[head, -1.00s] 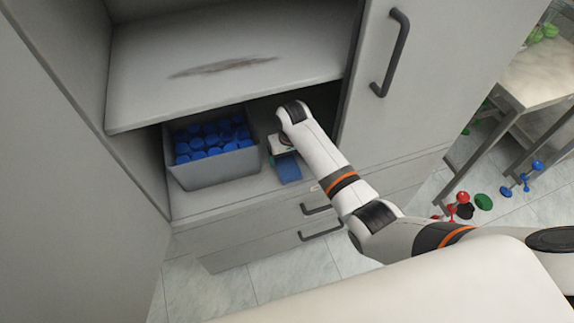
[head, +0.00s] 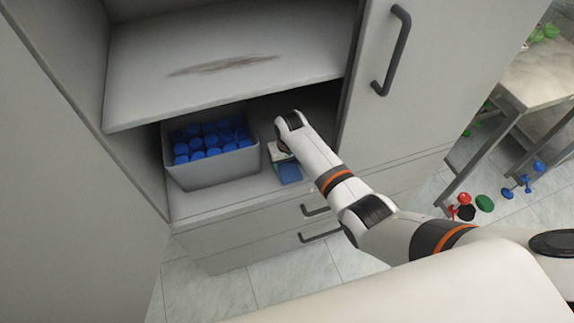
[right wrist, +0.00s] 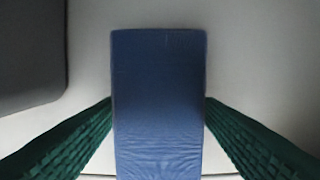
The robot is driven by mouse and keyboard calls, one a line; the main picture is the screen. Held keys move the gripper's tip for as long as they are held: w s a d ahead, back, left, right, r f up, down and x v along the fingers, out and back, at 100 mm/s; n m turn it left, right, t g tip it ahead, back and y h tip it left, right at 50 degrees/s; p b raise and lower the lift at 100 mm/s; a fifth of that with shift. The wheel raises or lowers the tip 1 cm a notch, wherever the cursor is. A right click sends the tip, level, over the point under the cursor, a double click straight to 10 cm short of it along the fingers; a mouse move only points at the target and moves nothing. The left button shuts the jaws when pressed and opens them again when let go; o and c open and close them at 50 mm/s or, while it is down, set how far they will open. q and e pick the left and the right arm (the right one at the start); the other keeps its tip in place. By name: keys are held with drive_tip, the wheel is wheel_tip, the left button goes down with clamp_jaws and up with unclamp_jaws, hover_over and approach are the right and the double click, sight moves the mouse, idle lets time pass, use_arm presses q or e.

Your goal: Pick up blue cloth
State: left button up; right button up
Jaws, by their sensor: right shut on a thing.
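The blue cloth (head: 290,173) is a folded, flat rectangle on the lower shelf of the cabinet, right of the grey bin. It fills the middle of the right wrist view (right wrist: 158,95). My right gripper (head: 284,158) is at the cloth, with its hand hiding part of it in the head view. In the right wrist view, its green textured fingers (right wrist: 158,125) press against the cloth's left and right sides, and it is shut on the cloth. My left gripper is not in view.
A grey bin (head: 215,172) full of blue caps stands close left of the cloth. The stained upper shelf (head: 225,95) overhangs behind, and the cabinet's right door (head: 420,90) stands close to my right arm. Drawers with dark handles (head: 320,236) are below.

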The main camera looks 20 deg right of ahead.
sight(288, 165)
drive_tip(key=shift+r, duration=0.1)
drive_tip(key=shift+r, duration=0.3)
drive_tip(key=r, duration=0.1)
drive_tip(key=s+r+p, duration=0.1)
drive_tip(key=shift+r, duration=0.35)
drive_tip(key=s+p, duration=0.1)
drive_tip(key=s, duration=1.6)
drive_tip(key=shift+d, duration=0.35)
